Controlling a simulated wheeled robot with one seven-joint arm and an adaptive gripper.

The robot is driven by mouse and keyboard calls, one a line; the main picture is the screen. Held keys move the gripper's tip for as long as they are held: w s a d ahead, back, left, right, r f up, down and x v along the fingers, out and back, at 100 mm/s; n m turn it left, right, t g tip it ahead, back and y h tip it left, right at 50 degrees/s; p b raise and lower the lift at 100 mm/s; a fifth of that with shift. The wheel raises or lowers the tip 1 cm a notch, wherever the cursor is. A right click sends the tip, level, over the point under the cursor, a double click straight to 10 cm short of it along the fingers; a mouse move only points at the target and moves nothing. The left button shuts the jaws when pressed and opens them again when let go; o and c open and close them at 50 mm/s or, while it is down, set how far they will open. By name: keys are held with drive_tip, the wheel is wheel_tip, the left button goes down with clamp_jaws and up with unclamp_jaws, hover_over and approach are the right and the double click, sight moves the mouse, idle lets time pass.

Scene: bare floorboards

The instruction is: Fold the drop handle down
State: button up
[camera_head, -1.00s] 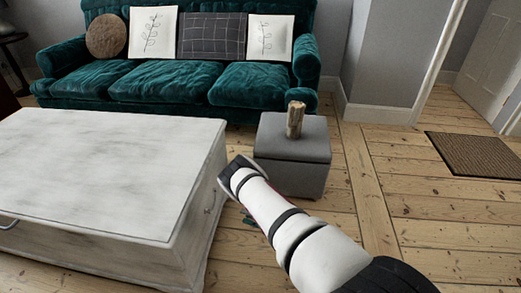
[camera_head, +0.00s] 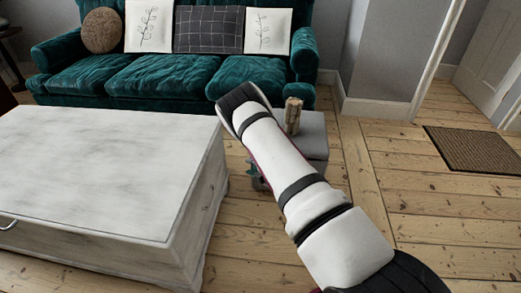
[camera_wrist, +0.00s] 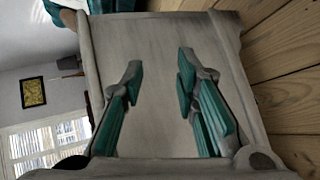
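The whitewashed chest-like table (camera_head: 105,170) stands at the left in the head view. A bright metal drop handle (camera_head: 8,223) shows on its front, at the left picture edge. A small, faint handle (camera_head: 208,197) seems to be on its right end, too small to tell its angle. My gripper (camera_head: 252,170) is mostly hidden by my own arm, to the right of that end. In the wrist view my gripper (camera_wrist: 160,68) is open, its teal-padded fingers apart with nothing between them. It faces the table's bare-looking end panel (camera_wrist: 160,110); no handle is clear there.
A grey ottoman (camera_head: 313,138) with a wooden piece (camera_head: 292,115) on it stands behind my arm. A teal sofa (camera_head: 160,80) is at the back. A brown doormat (camera_head: 480,149) lies at the right. Floorboards (camera_head: 420,220) are clear at the right.

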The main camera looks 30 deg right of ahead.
drive_tip(key=w+d+r+m+h, duration=0.1)
drive_tip(key=d+r+m+h, duration=0.1)
drive_tip(key=r, duration=0.3)
drive_tip(key=shift+w+d+r+p, duration=0.25)
drive_tip(key=shift+w+d+p, duration=0.15)
drive_tip(key=shift+d, duration=0.2)
drive_tip(key=shift+r, duration=0.1)
